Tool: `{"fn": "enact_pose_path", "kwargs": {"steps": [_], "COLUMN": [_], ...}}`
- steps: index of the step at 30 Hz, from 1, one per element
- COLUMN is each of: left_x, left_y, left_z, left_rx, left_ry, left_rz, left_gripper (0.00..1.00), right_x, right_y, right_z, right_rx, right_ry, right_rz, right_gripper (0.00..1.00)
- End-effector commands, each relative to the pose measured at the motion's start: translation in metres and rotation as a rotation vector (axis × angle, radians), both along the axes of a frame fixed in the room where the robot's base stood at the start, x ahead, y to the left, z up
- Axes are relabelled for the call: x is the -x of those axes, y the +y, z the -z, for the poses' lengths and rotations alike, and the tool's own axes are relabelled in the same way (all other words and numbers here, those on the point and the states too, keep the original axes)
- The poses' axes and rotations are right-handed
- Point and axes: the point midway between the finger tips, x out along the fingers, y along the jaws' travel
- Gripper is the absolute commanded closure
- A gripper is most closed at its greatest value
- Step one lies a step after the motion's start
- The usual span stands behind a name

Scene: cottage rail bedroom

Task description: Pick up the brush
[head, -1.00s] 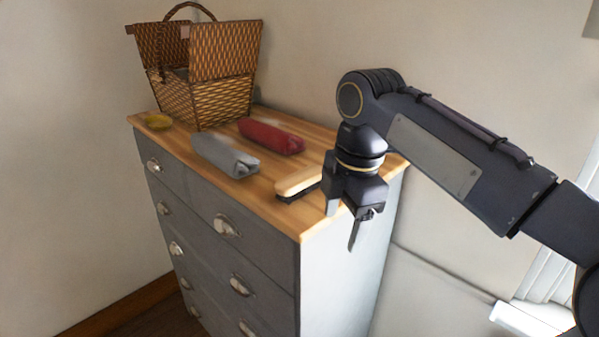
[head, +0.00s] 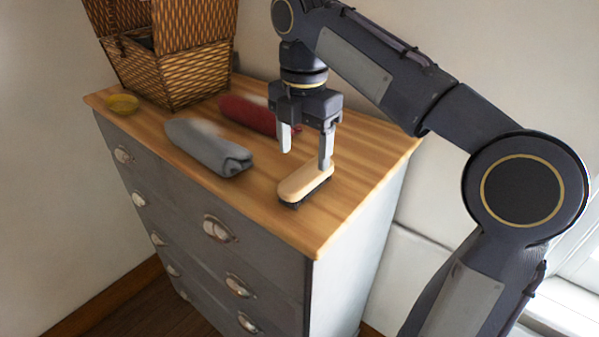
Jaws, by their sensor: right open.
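The brush (head: 303,184) has a pale wooden back and dark bristles facing down. It lies on the wooden top of the grey dresser (head: 255,205), near the front right corner. My right gripper (head: 305,158) is open and empty, pointing down just above and behind the brush. One finger overlaps the far end of the brush in the picture; I cannot tell whether it touches. The other finger is over the bare wood to the left. My left gripper is not in view.
A grey rolled cloth (head: 207,147) lies left of the brush. A red rolled cloth (head: 247,114) lies behind, partly hidden by my gripper. A wicker basket (head: 178,77) and a small yellow dish (head: 122,104) stand at the back left.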

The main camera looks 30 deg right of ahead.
Motion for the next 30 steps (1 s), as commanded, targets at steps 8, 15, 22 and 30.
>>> {"fn": "enact_pose_path", "kwargs": {"steps": [8, 15, 22, 30], "left_x": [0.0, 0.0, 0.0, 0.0], "left_y": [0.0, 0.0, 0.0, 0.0], "left_z": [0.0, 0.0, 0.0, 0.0], "left_rx": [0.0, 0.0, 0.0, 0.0], "left_ry": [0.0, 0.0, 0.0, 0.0], "left_rz": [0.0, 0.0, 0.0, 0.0], "left_gripper": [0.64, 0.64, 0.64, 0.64], "right_x": [0.003, 0.003, 0.003, 0.003], "right_y": [-0.003, -0.002, -0.002, -0.002], "right_z": [0.036, 0.063, 0.064, 0.064], "right_rx": [0.001, 0.0, -0.001, -0.001], "right_ry": [0.003, -0.001, -0.002, -0.002], "right_rz": [0.003, 0.005, 0.005, 0.005], "right_gripper": [0.33, 0.33, 0.33, 0.68]}}
